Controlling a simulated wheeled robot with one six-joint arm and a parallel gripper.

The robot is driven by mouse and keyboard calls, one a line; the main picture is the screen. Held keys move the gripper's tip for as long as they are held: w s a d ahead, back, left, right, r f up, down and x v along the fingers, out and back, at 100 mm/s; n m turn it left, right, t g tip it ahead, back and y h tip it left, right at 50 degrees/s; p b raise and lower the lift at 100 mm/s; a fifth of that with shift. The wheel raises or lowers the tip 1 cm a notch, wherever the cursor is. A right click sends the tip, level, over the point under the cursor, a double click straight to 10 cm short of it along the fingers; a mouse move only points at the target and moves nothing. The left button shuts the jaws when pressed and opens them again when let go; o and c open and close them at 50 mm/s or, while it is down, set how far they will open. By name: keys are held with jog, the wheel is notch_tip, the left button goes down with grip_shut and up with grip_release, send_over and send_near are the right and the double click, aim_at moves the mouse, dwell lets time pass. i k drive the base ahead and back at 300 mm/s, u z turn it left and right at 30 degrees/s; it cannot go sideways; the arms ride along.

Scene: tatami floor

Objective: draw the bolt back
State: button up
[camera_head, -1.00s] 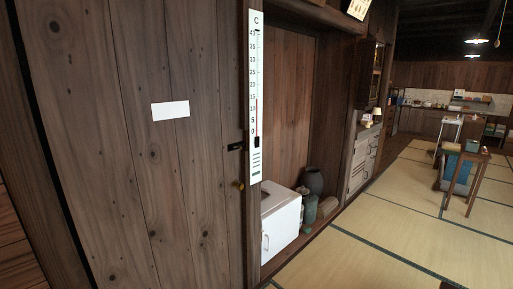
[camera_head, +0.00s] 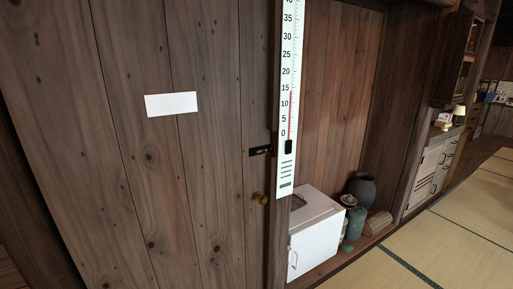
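A small black bolt (camera_head: 260,150) is mounted at the right edge of a wooden plank door (camera_head: 150,190), at the height of the thermometer's lower part. Its right end reaches toward the door post; I cannot tell at this size how far the bar goes in. A brass knob (camera_head: 260,198) sits on the door just below it. My gripper is not in view.
A tall white thermometer (camera_head: 287,110) hangs on the post right beside the bolt. A white paper (camera_head: 171,104) is on the door. A white box (camera_head: 315,232), a dark jar (camera_head: 362,189) and a cabinet (camera_head: 430,170) stand to the right. Tatami floor (camera_head: 450,235) is clear at lower right.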

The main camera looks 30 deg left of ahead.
aim_at(265, 150)
jog(key=u, duration=0.7)
jog(key=i, duration=0.9)
jog(key=u, duration=1)
